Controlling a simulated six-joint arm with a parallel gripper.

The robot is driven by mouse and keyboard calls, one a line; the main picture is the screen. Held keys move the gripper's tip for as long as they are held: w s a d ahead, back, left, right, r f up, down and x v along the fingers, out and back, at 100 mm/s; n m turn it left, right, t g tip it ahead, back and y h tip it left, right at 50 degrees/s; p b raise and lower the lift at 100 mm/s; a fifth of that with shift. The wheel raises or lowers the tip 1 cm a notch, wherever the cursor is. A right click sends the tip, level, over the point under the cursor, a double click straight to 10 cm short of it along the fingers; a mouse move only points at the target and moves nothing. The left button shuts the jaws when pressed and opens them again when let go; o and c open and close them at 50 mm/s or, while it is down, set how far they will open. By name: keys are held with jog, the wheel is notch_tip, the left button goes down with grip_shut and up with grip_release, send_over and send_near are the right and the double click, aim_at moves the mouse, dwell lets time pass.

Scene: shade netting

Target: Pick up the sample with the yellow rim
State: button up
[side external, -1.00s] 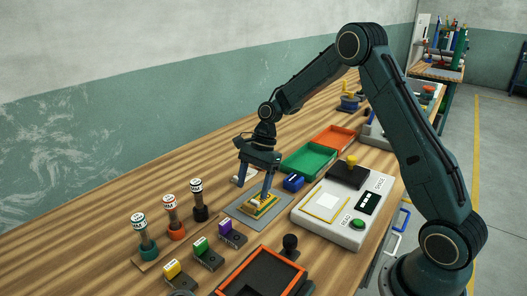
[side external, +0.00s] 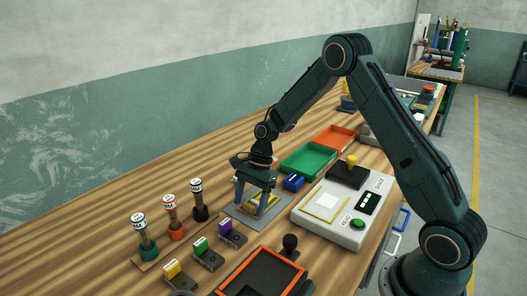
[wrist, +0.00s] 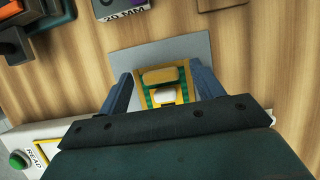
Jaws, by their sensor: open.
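The sample with the yellow rim (wrist: 153,98) lies on a grey mat (wrist: 195,50), and it also shows in the side view (side external: 266,201). Green netting shows inside its rim, with a tan bar across it and a white piece nearer my wrist. My gripper (wrist: 160,78) is open above the mat, one blue-grey finger on each side of the sample. In the side view my gripper (side external: 250,209) points down over the sample and partly hides it. I cannot tell whether the fingers touch it.
A white reader box (side external: 341,229) with a green button stands to the right. Green (side external: 308,161) and orange (side external: 337,139) trays lie behind. Capped posts and coloured blocks (side external: 202,249) stand at left and front, near an orange-rimmed dark tray (side external: 262,283).

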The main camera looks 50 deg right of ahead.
jog(key=c, duration=1.1)
jog(key=shift+o, duration=0.2)
jog(key=shift+r, duration=0.2)
notch_tip(320, 180, up, 10)
jog(key=shift+f, duration=0.15)
